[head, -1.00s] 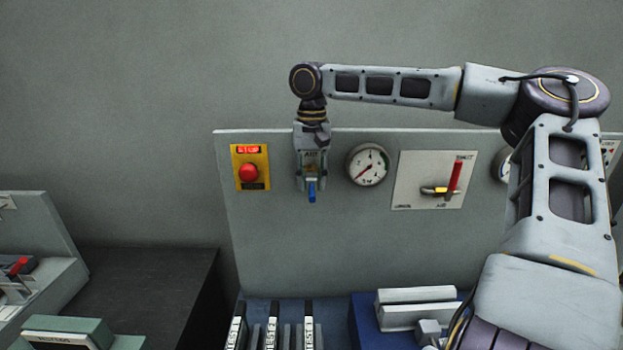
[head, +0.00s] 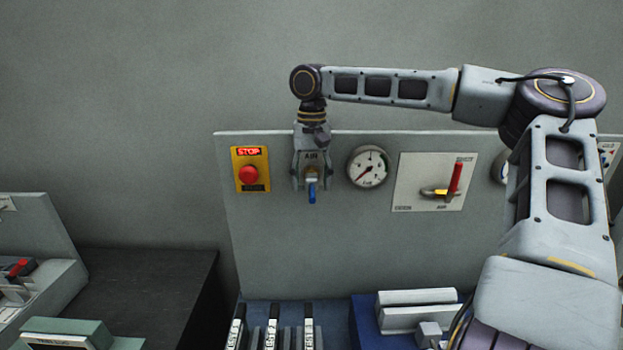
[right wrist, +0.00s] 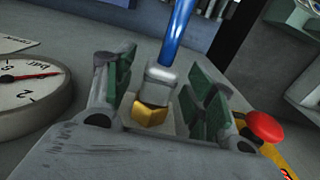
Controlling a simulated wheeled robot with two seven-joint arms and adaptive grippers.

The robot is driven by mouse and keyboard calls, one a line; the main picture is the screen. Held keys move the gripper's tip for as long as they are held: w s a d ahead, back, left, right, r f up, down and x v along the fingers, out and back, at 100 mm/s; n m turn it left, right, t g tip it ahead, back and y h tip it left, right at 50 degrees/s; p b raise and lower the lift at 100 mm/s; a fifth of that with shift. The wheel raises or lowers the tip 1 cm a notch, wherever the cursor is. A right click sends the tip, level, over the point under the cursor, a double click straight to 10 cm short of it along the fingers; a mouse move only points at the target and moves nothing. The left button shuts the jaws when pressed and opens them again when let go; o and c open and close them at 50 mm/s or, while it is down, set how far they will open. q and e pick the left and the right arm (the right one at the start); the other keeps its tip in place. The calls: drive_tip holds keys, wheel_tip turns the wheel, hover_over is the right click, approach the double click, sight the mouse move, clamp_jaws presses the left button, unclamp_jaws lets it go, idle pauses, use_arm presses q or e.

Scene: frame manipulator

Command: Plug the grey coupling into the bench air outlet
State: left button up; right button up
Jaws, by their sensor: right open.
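The grey coupling (right wrist: 158,84) sits against the brass bench air outlet (right wrist: 149,112) in the right wrist view, with a blue hose (right wrist: 179,34) running from its free end. In the head view the outlet is below the AIR label on the upright panel, and the blue hose (head: 312,192) hangs down from it. My right gripper (head: 312,184) is open. Its green-padded fingers stand on either side of the coupling, with gaps visible in the right wrist view. How deep the coupling is seated cannot be told. My left gripper is not in view.
A red stop button (head: 249,175) on a yellow plate is close left of the gripper. A round gauge (head: 368,166) is close right. Further right is a white plate with a red-handled valve (head: 454,181). Labelled black-and-white parts (head: 272,327) and a blue block (head: 364,322) stand below.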

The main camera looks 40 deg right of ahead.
wheel_tip(320, 180, up, 12)
idle(1.0)
idle(0.6)
